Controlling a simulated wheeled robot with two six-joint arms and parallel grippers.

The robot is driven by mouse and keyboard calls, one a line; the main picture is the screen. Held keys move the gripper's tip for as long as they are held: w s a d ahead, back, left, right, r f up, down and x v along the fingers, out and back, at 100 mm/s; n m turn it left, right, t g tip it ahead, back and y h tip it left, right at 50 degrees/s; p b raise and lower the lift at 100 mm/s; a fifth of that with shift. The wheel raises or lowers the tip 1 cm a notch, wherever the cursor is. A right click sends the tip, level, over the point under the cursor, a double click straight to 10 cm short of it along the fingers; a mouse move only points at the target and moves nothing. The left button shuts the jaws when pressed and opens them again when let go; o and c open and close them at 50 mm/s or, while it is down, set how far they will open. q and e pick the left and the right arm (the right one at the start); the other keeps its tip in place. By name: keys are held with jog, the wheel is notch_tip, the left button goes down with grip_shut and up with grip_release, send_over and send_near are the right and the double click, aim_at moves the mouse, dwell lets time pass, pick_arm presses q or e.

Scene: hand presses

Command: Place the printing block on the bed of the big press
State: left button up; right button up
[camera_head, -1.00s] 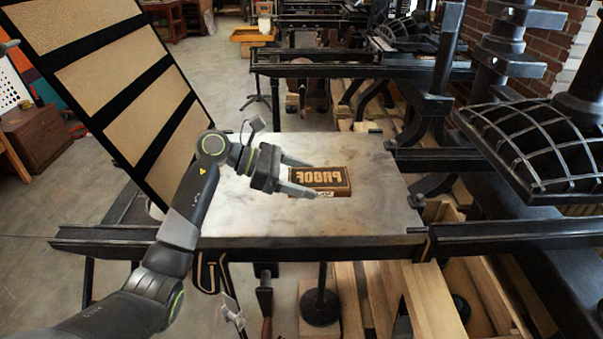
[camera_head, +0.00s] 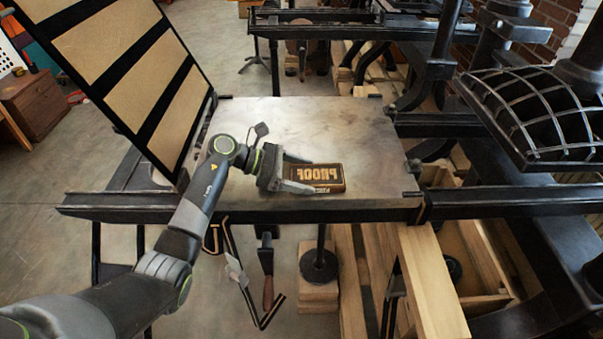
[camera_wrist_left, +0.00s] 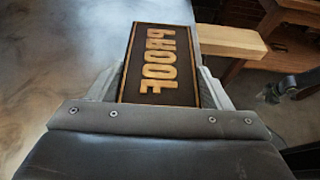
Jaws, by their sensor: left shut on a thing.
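The printing block (camera_head: 320,177) is a dark brown slab with raised tan mirrored letters. It is at the press bed (camera_head: 300,125), a grey metal plate, near the bed's front edge right of centre. My left gripper (camera_head: 300,172) is shut on the block, one finger along each long side. In the left wrist view the block (camera_wrist_left: 160,62) lies lengthwise between the two fingers (camera_wrist_left: 160,92), letters facing up. Whether the block's underside touches the bed cannot be told. My right gripper is not in view.
A hinged frame with tan panels (camera_head: 120,70) stands tilted up left of the bed. Black rails (camera_head: 515,202) run out to the right under a ribbed black platen (camera_head: 540,115). Wooden beams (camera_head: 430,280) lie below the front right. The bed's back half is clear.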

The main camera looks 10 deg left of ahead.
pick_arm(q)
jog(key=o, duration=1.3)
jog(key=shift+r, duration=0.15)
jog(key=v, duration=0.7)
jog(key=shift+s+a, duration=0.1)
jog(key=shift+a, duration=0.2)
jog(key=shift+s, duration=0.1)
